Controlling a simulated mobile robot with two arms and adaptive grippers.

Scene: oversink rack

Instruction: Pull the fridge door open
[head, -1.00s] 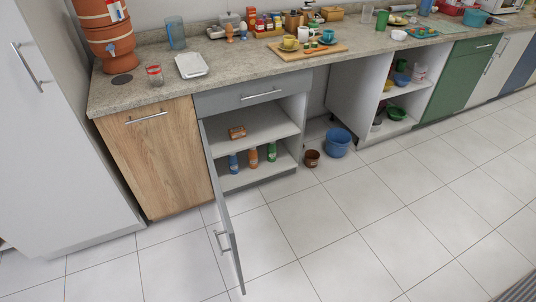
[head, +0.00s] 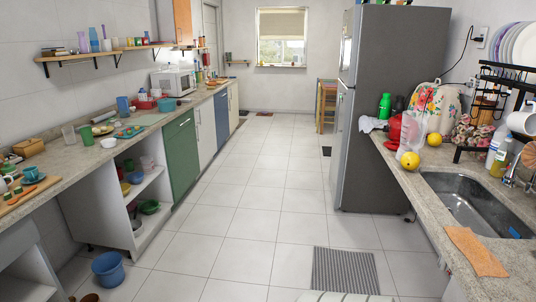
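The fridge (head: 391,110) is a tall grey unit in the right half of the head view, beyond the right counter. Its broad side panel faces me. Its door side (head: 346,105) faces left toward the aisle and shows only as a narrow, slanted strip. The door looks shut, with an upper and a lower section. A handle shows faintly along this edge. Neither of my grippers is in view.
The tiled aisle (head: 251,186) is clear, with a striped mat (head: 345,271) before the sink (head: 475,205). The right counter (head: 411,190) reaches the fridge. The left counter (head: 94,156) has open shelves below. A blue bucket (head: 108,268) stands on the floor.

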